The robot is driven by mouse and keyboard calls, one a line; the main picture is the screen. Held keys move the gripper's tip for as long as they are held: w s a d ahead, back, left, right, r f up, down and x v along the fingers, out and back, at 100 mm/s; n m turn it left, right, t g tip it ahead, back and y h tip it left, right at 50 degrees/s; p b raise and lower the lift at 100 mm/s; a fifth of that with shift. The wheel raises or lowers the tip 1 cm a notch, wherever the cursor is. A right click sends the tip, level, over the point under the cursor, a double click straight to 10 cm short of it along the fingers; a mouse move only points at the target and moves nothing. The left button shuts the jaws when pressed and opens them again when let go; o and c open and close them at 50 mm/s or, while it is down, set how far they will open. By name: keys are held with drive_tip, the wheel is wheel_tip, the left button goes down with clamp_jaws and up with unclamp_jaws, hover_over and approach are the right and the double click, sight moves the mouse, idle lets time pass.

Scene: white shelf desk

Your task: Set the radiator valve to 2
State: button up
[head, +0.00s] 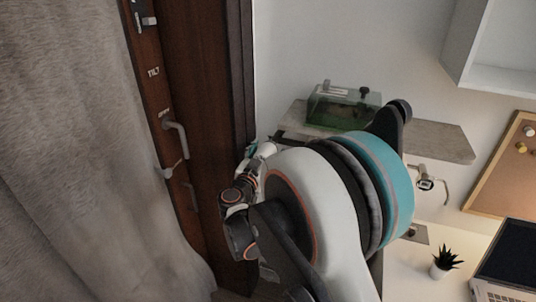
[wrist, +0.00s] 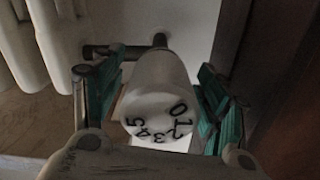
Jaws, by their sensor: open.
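The radiator valve is a white round knob (wrist: 155,85) in the middle of the wrist view. Its end face shows dark digits from 0 at the right, round the lower edge, to 5 at the left. No pointer mark is clear, so I cannot tell the current setting. My gripper (wrist: 160,93) is open, with one teal-padded finger on each side of the knob. The left finger looks close to it, and a gap shows at the right; I cannot tell whether either touches. In the head view my arm hides the knob.
White radiator columns (wrist: 55,45) stand at the upper left of the wrist view, beside a dark pipe (wrist: 125,50). A dark wooden door (head: 190,100) and a grey curtain (head: 70,150) are at the left. A shelf (head: 440,142) with a green-based tank (head: 340,107) is behind my arm.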

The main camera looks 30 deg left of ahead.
drive_tip(key=shift+w+a, duration=0.1)
drive_tip(key=shift+w, duration=0.6)
drive_tip(key=c, duration=1)
drive_tip(key=shift+c, duration=0.2)
drive_tip(key=shift+m, duration=0.3)
drive_tip(key=m+b, duration=0.1)
drive_tip(key=m, duration=0.2)
drive_tip(key=shift+m, duration=2.5)
